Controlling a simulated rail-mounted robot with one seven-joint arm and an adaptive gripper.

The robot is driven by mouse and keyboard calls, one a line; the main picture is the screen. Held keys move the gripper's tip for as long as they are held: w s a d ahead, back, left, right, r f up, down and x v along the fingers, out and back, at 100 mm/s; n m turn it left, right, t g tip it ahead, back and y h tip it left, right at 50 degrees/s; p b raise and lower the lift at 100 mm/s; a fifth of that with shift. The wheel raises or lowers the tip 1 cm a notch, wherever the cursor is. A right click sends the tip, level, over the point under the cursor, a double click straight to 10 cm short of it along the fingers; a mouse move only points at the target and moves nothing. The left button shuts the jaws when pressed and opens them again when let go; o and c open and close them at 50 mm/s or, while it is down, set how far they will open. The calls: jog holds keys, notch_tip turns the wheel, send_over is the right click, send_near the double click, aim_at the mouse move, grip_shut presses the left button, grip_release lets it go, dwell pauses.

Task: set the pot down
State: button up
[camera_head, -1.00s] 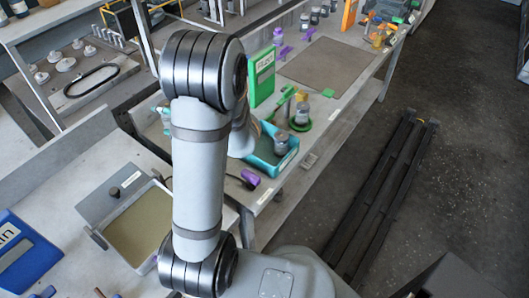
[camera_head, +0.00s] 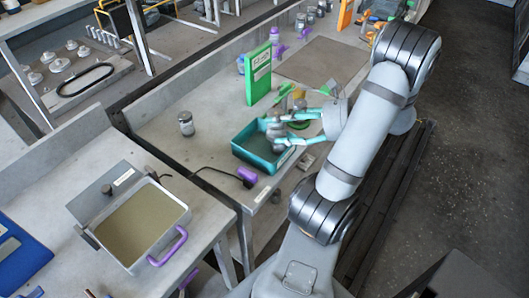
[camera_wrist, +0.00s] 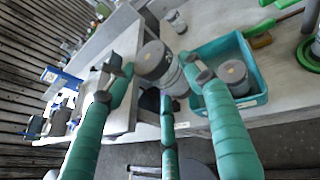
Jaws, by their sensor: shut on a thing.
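My gripper (camera_head: 284,128) has teal fingers and is shut on a grey cylindrical pot (camera_head: 273,127), held at or just above the teal tray (camera_head: 240,153). In the wrist view the held pot (camera_wrist: 155,62) shows its dark round top beyond the fingertips of my gripper (camera_wrist: 163,84). Another grey pot (camera_wrist: 233,73) is inside the teal tray (camera_wrist: 260,98), to the right of the held one. The underside of the held pot is hidden, so I cannot tell whether it touches anything.
A small jar (camera_head: 186,123) stands on the bench left of the tray. A green board (camera_head: 258,73) stands upright behind it. A purple-ended cable (camera_head: 246,176) lies near the front edge. An open metal box (camera_head: 143,226) stands on the left bench. Bare bench lies around the jar.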

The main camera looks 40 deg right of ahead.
jog(key=shift+s+f, duration=0.15)
jog(key=shift+s, duration=0.2)
jog(key=w+f, duration=0.3)
jog(key=w+f+p, duration=0.1)
jog(key=w+f, duration=0.3)
jog(key=w+a+f, duration=0.1)
jog(key=w+f, duration=0.3)
jog(key=shift+a, duration=0.1)
jog(key=shift+f+b, duration=0.45)
jog(key=shift+f, duration=0.15)
jog(key=o, duration=1.4)
jog(key=shift+a, duration=0.1)
